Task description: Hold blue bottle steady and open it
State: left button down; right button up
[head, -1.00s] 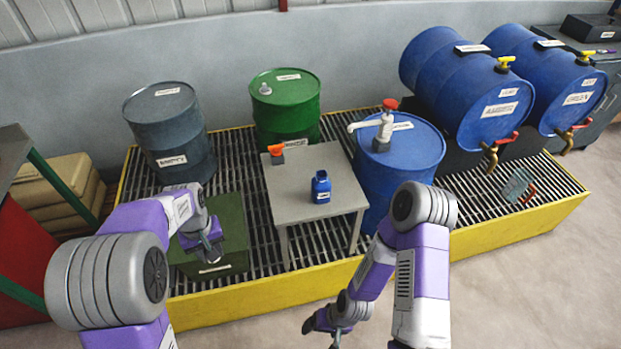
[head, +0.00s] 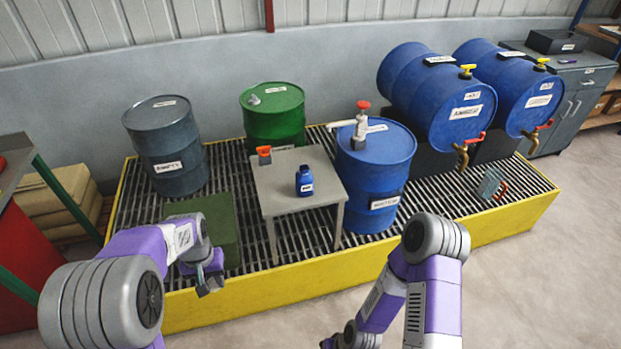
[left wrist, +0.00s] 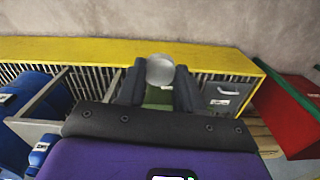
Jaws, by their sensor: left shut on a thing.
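The blue bottle (head: 304,182) stands upright on the small grey table (head: 272,204); its top is dark blue and it has a white label. My left gripper (head: 209,286) is in front of the dark green box, left of the table and apart from the bottle. In the left wrist view, my left gripper (left wrist: 160,88) is shut on a round pale grey thing (left wrist: 160,70), which I cannot name. My right gripper (head: 340,342) is at the bottom edge of the head view, mostly cut off, well away from the bottle.
An orange-topped item (head: 264,155) sits at the table's back left corner. A blue drum with a pump (head: 372,175) stands right of the table. The dark green box (head: 222,222) is left. The yellow-edged grating (head: 250,290) lies below; open floor is at right.

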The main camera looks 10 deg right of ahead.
aim_at(304, 180)
jog(key=z, duration=2)
jog(key=i, duration=1)
jog(key=u, duration=0.85)
